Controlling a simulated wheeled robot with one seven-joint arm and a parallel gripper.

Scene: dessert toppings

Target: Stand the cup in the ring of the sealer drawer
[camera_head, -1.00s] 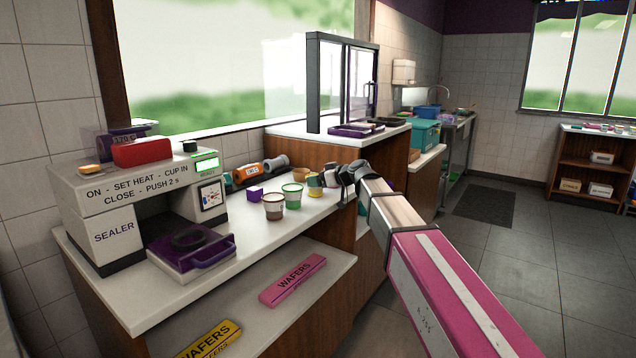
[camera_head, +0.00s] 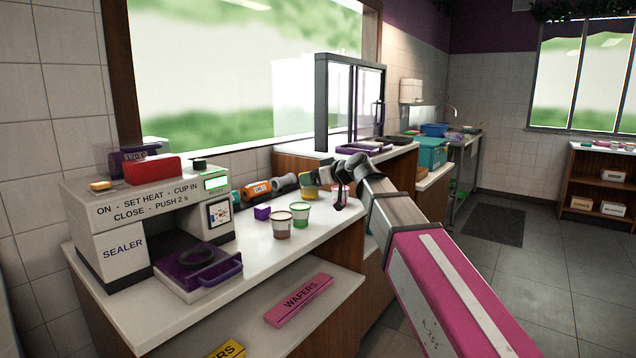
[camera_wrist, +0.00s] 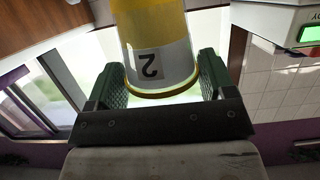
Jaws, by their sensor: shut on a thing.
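A yellow and white cup with a "2" label fills the upper middle of the wrist view (camera_wrist: 160,45). My gripper (camera_wrist: 160,65) is shut on it, one green-padded finger on each side. In the head view the yellow cup (camera_head: 309,181) is held above the counter, partly hidden by my gripper (camera_head: 325,177). The sealer (camera_head: 125,240) stands at the left with its purple drawer (camera_head: 214,276) pulled out. The dark ring (camera_head: 196,263) on the drawer looks empty. The cup is well to the right of the ring.
An orange bottle (camera_head: 257,189) lies behind. The counter front (camera_head: 255,264) is clear.

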